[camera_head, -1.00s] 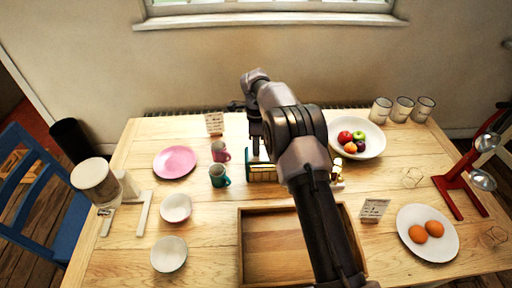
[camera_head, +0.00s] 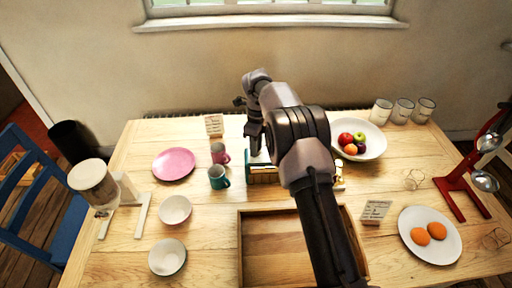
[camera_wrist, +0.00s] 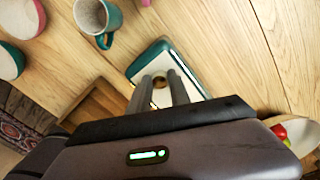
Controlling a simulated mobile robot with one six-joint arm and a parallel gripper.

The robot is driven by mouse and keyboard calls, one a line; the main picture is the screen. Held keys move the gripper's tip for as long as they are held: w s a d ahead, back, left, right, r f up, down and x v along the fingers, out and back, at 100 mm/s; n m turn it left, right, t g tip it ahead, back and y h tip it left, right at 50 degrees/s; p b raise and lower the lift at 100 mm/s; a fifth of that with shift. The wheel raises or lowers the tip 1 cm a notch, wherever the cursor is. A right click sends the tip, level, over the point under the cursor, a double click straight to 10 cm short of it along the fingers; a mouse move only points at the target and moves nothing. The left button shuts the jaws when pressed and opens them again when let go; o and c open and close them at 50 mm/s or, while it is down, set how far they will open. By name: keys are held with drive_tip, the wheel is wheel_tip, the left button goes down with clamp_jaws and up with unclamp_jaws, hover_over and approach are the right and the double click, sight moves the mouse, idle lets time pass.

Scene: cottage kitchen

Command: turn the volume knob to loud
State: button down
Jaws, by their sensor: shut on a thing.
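The radio (camera_head: 264,175) is a small green-edged box with a pale top, standing on the table behind the wooden tray. In the wrist view its pale face with a green rim (camera_wrist: 143,64) lies under my fingers. A small round brownish knob (camera_wrist: 159,82) shows between the fingertips. My gripper (camera_head: 254,152) points down at the radio; in the wrist view its two fingers (camera_wrist: 159,88) are on either side of the knob, shut on it. Any marks around the knob are too small to read, and my arm hides part of the radio.
A teal mug (camera_head: 218,177) and a pink mug (camera_head: 220,153) stand close left of the radio. The wooden tray (camera_head: 240,246) lies in front. A fruit bowl (camera_head: 373,142) is to the right. Bare table lies between the tray and the bowls at left.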

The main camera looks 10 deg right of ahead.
drive_tip(key=c, duration=1.2)
unclamp_jaws()
drive_tip(key=r+p, duration=0.2)
drive_tip(key=r, duration=0.3)
drive_tip(key=r+p, duration=0.2)
drive_tip(key=r, duration=0.4)
drive_tip(key=r+p, duration=0.3)
drive_tip(key=r, duration=0.3)
drive_tip(key=shift+w+d+r, duration=0.2)
drive_tip(key=shift+w+d, duration=0.05)
drive_tip(key=shift+w, duration=0.15)
